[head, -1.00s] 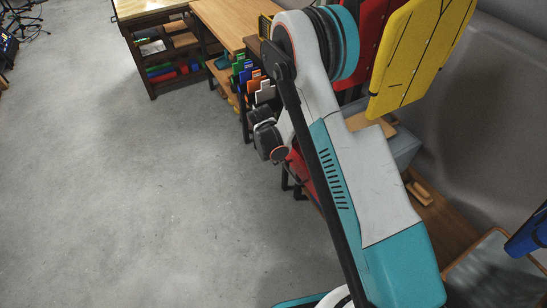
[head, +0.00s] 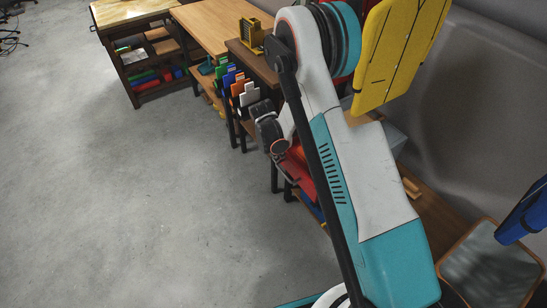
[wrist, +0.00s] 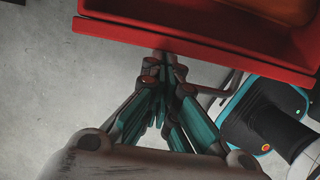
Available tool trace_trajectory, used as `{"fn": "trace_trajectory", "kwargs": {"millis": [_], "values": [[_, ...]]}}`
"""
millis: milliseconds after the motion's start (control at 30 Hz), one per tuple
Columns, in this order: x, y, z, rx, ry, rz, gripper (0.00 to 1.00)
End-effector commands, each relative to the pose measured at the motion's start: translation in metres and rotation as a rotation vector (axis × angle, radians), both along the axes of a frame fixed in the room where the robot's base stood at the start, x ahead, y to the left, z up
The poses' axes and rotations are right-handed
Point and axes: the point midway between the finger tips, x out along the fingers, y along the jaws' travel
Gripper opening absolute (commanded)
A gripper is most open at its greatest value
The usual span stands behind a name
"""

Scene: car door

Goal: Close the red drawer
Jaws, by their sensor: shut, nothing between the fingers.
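The red drawer (head: 303,176) shows beside my arm in the head view, partly hidden by the arm. In the wrist view the red drawer (wrist: 215,42) spans the top, with its front edge crossing the picture and part of its hollow inside visible. It stands open. My gripper (wrist: 165,62) is shut and empty, its fingertips pointing at the drawer's lower front edge. They look close to that edge; I cannot tell whether they touch it. In the head view the wrist is partly visible, but the fingertips are not clear.
Wooden tables (head: 215,27) and a bench with shelves (head: 135,15) stand at the back. Coloured file holders (head: 232,82) are near the arm. A yellow panel (head: 400,55) stands at the upper right. The grey floor (head: 120,200) at left is clear.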

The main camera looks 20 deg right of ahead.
Motion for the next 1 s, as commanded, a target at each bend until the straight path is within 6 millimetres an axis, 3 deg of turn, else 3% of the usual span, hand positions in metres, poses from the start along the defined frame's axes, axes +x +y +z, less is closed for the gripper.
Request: {"fn": "trace_trajectory", "kwargs": {"millis": [300, 600, 800, 1000], "values": [[0.022, -0.071, 0.000, -0.002, -0.001, -0.005, 0.00], [0.040, -0.125, 0.000, -0.002, -0.002, -0.004, 0.00], [0.046, -0.143, 0.000, -0.002, -0.001, -0.003, 0.00], [0.048, -0.149, 0.000, -0.002, -0.001, -0.001, 0.00]]}}
